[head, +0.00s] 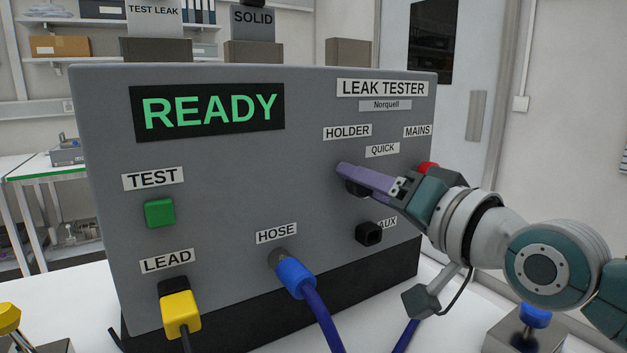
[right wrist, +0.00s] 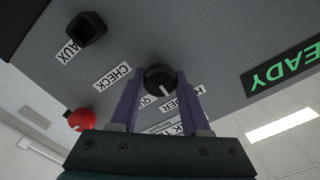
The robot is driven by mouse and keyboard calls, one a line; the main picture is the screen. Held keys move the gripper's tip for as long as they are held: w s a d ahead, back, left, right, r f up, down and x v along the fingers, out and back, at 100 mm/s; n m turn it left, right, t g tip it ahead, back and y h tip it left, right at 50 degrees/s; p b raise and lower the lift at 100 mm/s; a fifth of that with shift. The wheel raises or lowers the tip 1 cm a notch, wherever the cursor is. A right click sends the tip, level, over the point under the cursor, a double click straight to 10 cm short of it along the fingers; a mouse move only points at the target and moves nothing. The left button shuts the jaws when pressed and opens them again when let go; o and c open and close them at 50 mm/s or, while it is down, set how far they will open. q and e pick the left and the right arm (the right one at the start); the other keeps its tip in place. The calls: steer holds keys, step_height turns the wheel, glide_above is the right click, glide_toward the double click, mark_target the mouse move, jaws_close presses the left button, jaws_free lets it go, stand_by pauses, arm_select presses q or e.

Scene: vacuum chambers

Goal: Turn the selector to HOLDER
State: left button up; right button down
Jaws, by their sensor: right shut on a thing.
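The selector is a round black knob (right wrist: 160,78) with a white pointer line on the front of the grey leak tester (head: 230,190). My right gripper (head: 348,172) reaches in from the right. In the right wrist view, its purple fingers sit on either side of the knob, shut on it. The pointer line shows between the QUICK and HOLDER labels in that view; its exact setting is hard to tell. My left gripper is not in view.
The display (head: 208,110) reads READY. A red knob (head: 427,168) lies close behind the right gripper. The black AUX socket (head: 369,234) is below it. A blue hose plug (head: 293,276), yellow lead plug (head: 181,313) and green TEST button (head: 159,213) are further left.

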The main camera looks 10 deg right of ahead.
steer(key=shift+n, duration=0.3)
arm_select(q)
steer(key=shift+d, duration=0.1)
arm_select(e)
steer(key=shift+c, duration=1.9)
jaws_free()
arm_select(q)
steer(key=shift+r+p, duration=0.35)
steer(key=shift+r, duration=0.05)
arm_select(e)
steer(key=v, duration=1)
